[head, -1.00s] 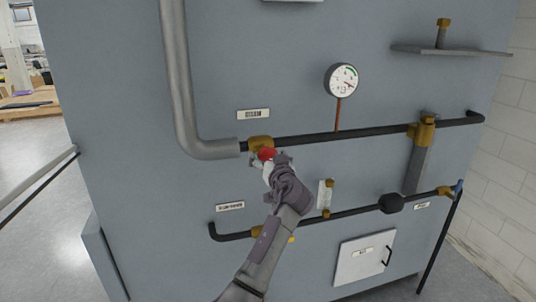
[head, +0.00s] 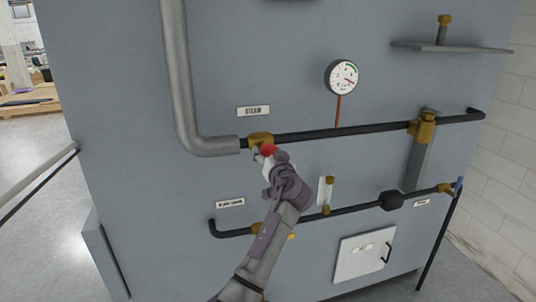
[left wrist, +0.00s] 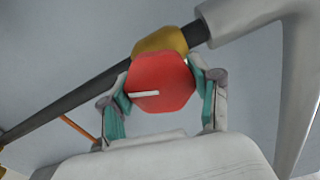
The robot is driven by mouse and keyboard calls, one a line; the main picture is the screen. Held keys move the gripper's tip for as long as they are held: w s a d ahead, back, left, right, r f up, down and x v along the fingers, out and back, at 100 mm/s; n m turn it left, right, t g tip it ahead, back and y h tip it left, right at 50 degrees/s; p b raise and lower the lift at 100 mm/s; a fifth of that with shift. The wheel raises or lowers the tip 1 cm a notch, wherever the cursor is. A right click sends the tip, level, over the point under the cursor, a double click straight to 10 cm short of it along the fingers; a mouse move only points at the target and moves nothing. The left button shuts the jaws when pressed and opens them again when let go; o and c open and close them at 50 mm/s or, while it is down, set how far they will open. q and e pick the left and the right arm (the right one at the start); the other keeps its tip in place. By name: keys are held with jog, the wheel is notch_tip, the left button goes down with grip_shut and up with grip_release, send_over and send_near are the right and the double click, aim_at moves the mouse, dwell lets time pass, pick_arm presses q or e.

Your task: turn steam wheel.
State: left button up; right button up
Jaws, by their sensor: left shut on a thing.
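The red steam wheel (head: 267,150) sits on a brass valve (head: 260,139) where the thick grey pipe meets the black pipe, below a small label reading STEAM (head: 253,111). My left gripper (head: 267,157) is at the wheel, its arm reaching up from below. In the left wrist view the red wheel (left wrist: 161,82) lies between the two teal-padded fingers (left wrist: 162,95), one on each side, and the gripper is shut on it. A white mark shows on the wheel's face. My right gripper is not in view.
A round gauge (head: 341,77) stands above the black pipe (head: 370,128). A lower black pipe (head: 350,212) runs below my gripper, with a brass fitting (head: 326,209). A small white hatch (head: 364,257) is at lower right. A shelf (head: 450,48) juts out at upper right.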

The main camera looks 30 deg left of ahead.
pick_arm(q)
jog(key=m, duration=0.4)
jog(key=m+p, duration=0.1)
jog(key=m, duration=0.2)
jog(key=shift+m+p, duration=0.3)
jog(key=m+p, duration=0.2)
jog(key=m, duration=0.2)
jog(key=shift+m+p, duration=1.15)
jog(key=shift+m, duration=0.95)
jog(key=shift+f, duration=0.1)
jog(key=o, duration=1.2)
jog(key=shift+c, duration=0.2)
jog(key=shift+d, duration=0.1)
